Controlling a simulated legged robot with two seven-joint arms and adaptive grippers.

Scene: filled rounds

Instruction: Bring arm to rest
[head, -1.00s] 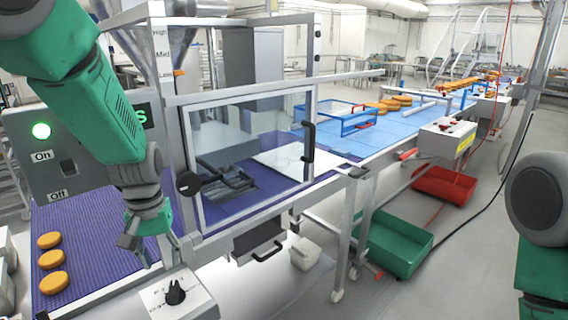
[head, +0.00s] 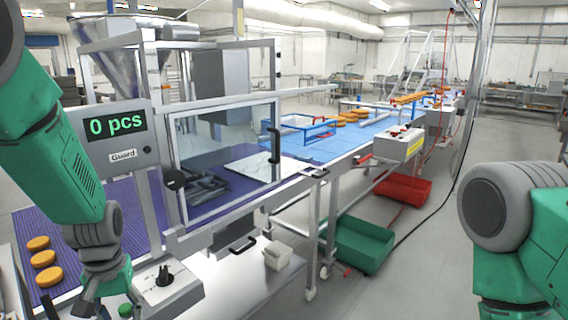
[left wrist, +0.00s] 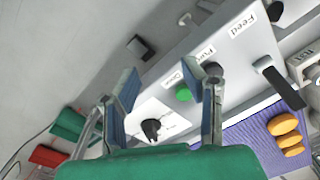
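My left arm comes in from the left in the head view. Its gripper (head: 104,300) hangs low at the left, beside the control box with a black knob (head: 166,276). In the left wrist view the left gripper (left wrist: 168,88) has its two fingers wide apart with nothing between them. Beyond the fingers are a green button (left wrist: 184,93), a black knob (left wrist: 151,129) and a panel with labels, one reading Feed (left wrist: 243,24). My right arm (head: 510,225) shows at the right edge of the head view; its gripper is out of the picture.
Orange rounds (head: 43,259) lie on the purple belt (head: 120,200); more rounds (head: 352,115) lie on the blue belt (head: 385,125). A clear guard door (head: 225,150) stands by a display reading 0 pcs (head: 118,123). Green (head: 362,245) and red (head: 404,190) bins stand on the floor.

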